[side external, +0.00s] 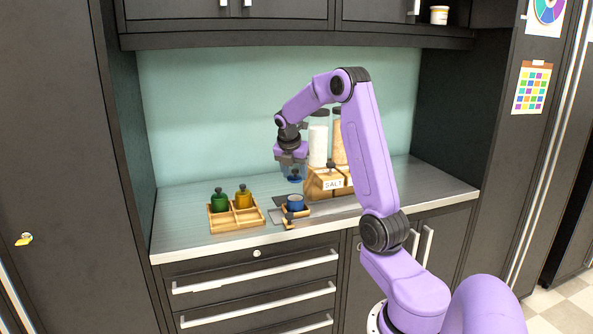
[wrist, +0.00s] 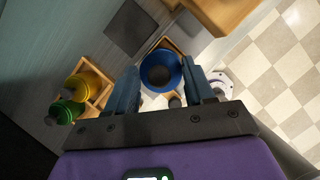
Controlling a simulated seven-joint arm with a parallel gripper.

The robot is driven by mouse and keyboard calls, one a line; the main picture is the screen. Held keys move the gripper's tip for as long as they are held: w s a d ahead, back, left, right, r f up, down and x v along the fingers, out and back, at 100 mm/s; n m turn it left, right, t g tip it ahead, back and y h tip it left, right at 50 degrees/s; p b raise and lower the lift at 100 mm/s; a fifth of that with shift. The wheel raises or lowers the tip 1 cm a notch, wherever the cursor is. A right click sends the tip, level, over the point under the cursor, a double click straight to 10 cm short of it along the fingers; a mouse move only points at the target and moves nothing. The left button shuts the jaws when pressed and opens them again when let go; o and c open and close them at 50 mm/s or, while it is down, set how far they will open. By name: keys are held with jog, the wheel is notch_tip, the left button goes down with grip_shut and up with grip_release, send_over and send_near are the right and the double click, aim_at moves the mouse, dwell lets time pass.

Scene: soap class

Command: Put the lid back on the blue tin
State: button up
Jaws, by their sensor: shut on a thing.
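My gripper (side external: 293,172) is shut on the blue lid (side external: 294,178), which hangs between its fingertips above the counter. In the wrist view my gripper (wrist: 160,74) has the blue round lid (wrist: 150,56) with a dark centre between its two fingers. The blue tin (side external: 296,201) stands upright in a small wooden tray (side external: 300,213); the lid is above it, with a visible gap. In the wrist view the tin cannot be told apart from the lid.
A divided wooden tray (side external: 237,222) at left holds a green jar (side external: 220,198) and a yellow jar (side external: 243,196). A wooden block marked SALT (side external: 333,184) and tall clear canisters (side external: 318,140) stand close behind and right. The counter's left end is clear.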

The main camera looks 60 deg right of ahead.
aim_at(294, 181)
jog(key=shift+f, duration=2.75)
jog(key=shift+f, duration=0.15)
jog(key=o, duration=1.4)
jog(key=shift+r, duration=3.5)
grip_shut()
